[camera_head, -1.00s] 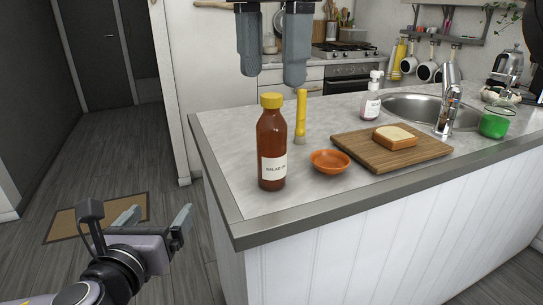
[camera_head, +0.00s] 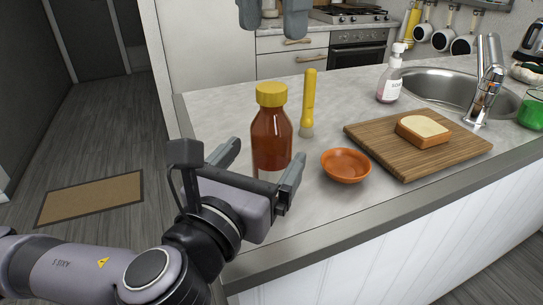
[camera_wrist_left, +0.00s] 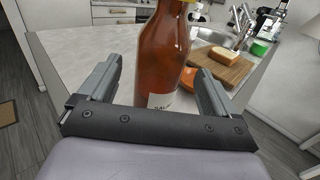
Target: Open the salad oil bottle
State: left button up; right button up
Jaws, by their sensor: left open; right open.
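The salad oil bottle (camera_head: 271,133) is reddish brown with a yellow cap (camera_head: 271,94) and stands upright near the counter's left corner. My left gripper (camera_head: 262,160) is open, with its two fingers on either side of the bottle's lower body. My right gripper (camera_head: 273,22) is open at the top edge, above and beyond the bottle, holding nothing.
A yellow-handled brush (camera_head: 309,102) stands right behind the bottle. An orange bowl (camera_head: 345,165) sits close on its right. A cutting board (camera_head: 398,157) with bread (camera_head: 423,130), a soap dispenser (camera_head: 390,79) and a sink (camera_head: 440,88) lie farther right. The counter's back left is clear.

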aim_at(272, 87)
pick_arm(q)
jog(key=shift+x, duration=2.8)
jog(key=c, duration=1.5)
pick_arm(e)
jog(key=m, duration=0.9)
jog(key=shift+f, duration=4)
